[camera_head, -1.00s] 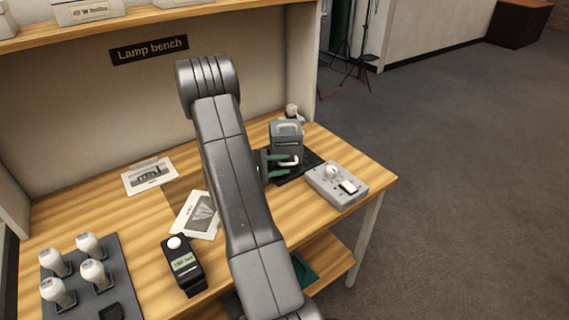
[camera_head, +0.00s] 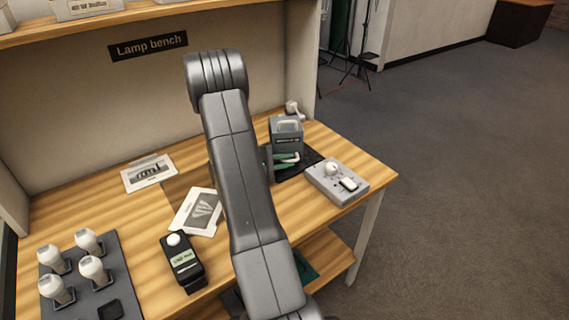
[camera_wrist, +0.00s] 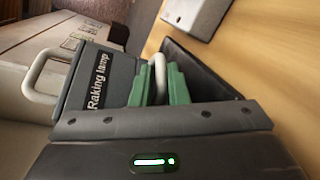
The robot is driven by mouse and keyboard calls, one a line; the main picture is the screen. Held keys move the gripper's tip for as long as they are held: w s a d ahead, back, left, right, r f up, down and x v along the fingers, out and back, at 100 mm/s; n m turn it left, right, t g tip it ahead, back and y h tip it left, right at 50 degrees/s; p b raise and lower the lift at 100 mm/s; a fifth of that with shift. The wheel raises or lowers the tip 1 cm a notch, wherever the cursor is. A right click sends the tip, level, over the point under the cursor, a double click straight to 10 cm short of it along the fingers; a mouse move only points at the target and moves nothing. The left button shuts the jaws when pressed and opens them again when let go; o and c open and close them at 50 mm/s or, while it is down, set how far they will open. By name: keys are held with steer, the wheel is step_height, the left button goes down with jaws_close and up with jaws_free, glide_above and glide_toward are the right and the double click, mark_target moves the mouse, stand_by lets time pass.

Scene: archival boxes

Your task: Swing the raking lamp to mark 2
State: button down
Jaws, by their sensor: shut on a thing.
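The raking lamp (camera_head: 286,137) is a dark grey box with a pale handle on top, standing on a black mat (camera_head: 312,157) at the right end of the bench. In the wrist view its labelled face (camera_wrist: 97,82) fills the left middle. My gripper (camera_head: 286,160) has green fingers at the lamp's front. In the wrist view the green fingers (camera_wrist: 161,84) are closed around a pale curved handle on the lamp's front. The numbered marks cannot be made out.
A grey control box (camera_head: 336,183) with a white knob stands right of the lamp. A handheld meter (camera_head: 182,262), two printed cards and several bulbs on a dark mat (camera_head: 119,270) lie to the left. The bench's back panel (camera_head: 90,125) stands behind.

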steer(key=shift+s+d+f+n+t+y+b, duration=0.1)
steer(key=shift+d+f+n+t+y+b, duration=0.15)
steer(key=shift+d+n+t+y+b, duration=0.3)
steer(key=shift+a, duration=0.1)
steer(key=c, duration=1.5)
jaws_free()
steer(key=shift+h, duration=0.25)
steer(key=shift+r, duration=0.1)
steer(key=b+v, duration=0.1)
steer(key=v, duration=1.3)
